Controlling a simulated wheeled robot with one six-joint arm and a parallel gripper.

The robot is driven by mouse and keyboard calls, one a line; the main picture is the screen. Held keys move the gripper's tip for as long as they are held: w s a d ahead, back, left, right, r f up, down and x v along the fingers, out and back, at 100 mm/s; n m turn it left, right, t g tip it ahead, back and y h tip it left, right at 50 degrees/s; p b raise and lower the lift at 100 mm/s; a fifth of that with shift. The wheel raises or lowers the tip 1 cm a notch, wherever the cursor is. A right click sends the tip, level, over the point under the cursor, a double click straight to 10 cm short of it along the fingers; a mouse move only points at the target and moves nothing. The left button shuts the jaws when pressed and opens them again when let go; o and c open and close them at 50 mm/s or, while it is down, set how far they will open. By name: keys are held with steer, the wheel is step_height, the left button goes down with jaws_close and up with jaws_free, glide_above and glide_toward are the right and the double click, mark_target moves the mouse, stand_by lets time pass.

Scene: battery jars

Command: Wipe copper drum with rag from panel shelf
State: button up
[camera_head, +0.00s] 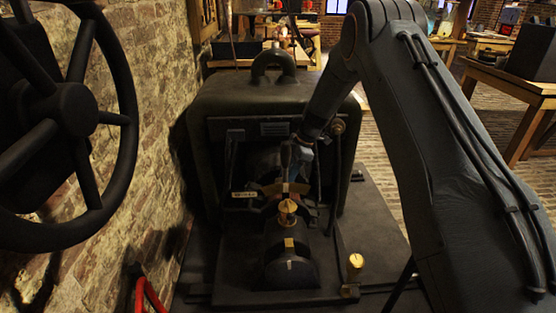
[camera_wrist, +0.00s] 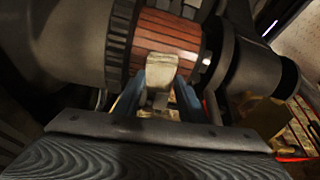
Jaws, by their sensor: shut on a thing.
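The copper drum (camera_wrist: 170,38) shows at the top middle of the wrist view, banded red-brown between a dark toothed ring and a dark hub. A pale, folded rag (camera_wrist: 160,70) is held between the blue fingers of my gripper (camera_wrist: 162,88). The rag overlaps the drum's lower edge in the picture; I cannot tell whether it touches. In the head view my gripper (camera_head: 303,150) reaches into the open front of a large black machine (camera_head: 260,95). The rag and drum are hard to make out there. I cannot identify the panel shelf.
A brass fitting (camera_head: 287,210) stands in front of the opening, and a brass knob (camera_head: 355,262) is at lower right. A big black handwheel (camera_head: 70,110) is at left by the brick wall (camera_head: 160,70). A wooden table (camera_head: 525,85) stands at far right.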

mark_target(276, 180)
steer(key=shift+d, duration=0.5)
steer(key=shift+a+f+b, duration=0.1)
steer(key=shift+a+b, duration=0.3)
steer(key=shift+a, duration=1.6)
steer(key=shift+a+r, duration=0.2)
steer(key=shift+d+r+p, duration=0.1)
steer(key=shift+r+p, duration=1.25)
steer(key=shift+r, duration=2.5)
steer(key=shift+d, duration=0.1)
